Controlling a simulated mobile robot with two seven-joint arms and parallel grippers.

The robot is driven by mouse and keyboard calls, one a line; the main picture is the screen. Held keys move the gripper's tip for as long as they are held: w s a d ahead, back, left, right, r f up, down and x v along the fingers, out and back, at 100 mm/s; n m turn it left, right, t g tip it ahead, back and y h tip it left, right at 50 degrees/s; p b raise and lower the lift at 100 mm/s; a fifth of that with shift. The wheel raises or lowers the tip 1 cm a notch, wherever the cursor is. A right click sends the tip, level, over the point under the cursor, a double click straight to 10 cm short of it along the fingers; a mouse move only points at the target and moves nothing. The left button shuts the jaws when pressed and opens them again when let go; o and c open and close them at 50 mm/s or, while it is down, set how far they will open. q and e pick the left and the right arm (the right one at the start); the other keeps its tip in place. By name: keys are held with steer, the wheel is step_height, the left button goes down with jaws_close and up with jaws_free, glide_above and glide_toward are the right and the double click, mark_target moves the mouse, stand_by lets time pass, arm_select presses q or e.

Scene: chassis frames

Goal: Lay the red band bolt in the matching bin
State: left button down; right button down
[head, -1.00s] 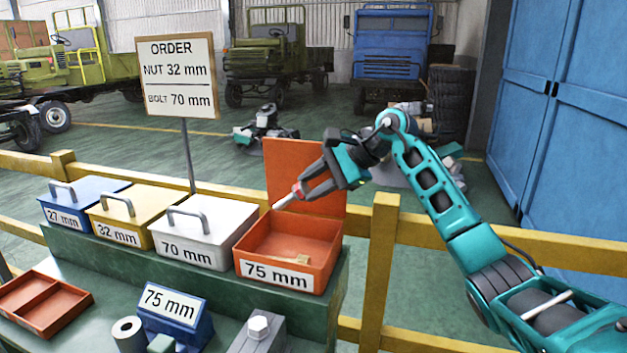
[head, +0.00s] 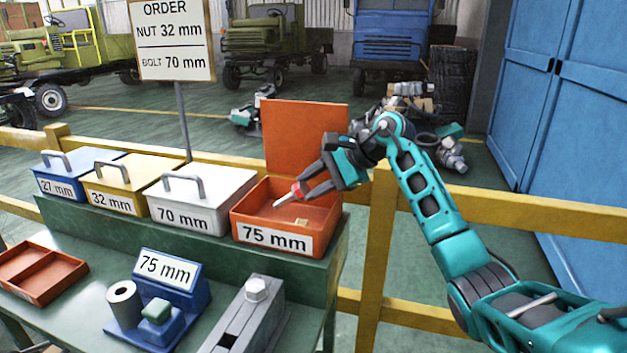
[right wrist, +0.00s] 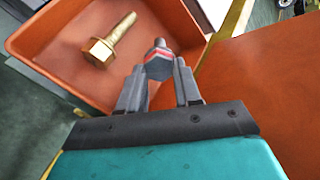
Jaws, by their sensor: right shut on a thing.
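My right gripper (head: 303,189) is shut on the red band bolt (head: 288,197), a grey bolt with a red band. It holds the bolt tilted over the open orange bin (head: 236,222) labelled 75 mm, low near its opening. In the right wrist view the jaws (right wrist: 160,78) grip the bolt (right wrist: 160,55) by its banded part. A brass-coloured bolt (right wrist: 112,40) lies on the bin floor beside it. Whether the held bolt touches the bin cannot be told. My left gripper is out of view.
Lidded white 70 mm (head: 190,210), yellow 32 mm (head: 125,198) and blue 27 mm (head: 60,186) bins stand left. The orange bin's lid (head: 300,130) stands raised behind. An order sign (head: 172,42) reads nut 32 mm, bolt 70 mm. A blue gauge stand (head: 165,270) reads 75 mm.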

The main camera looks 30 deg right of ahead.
steer(key=c, duration=0.9)
jaws_free()
steer(key=shift+o, duration=1)
steer(key=shift+s, duration=0.1)
steer(key=shift+s+d+r, duration=0.2)
steer(key=shift+d+r, duration=0.05)
steer(key=shift+d, duration=0.05)
steer(key=b+v, duration=0.1)
steer(key=v, duration=1.1)
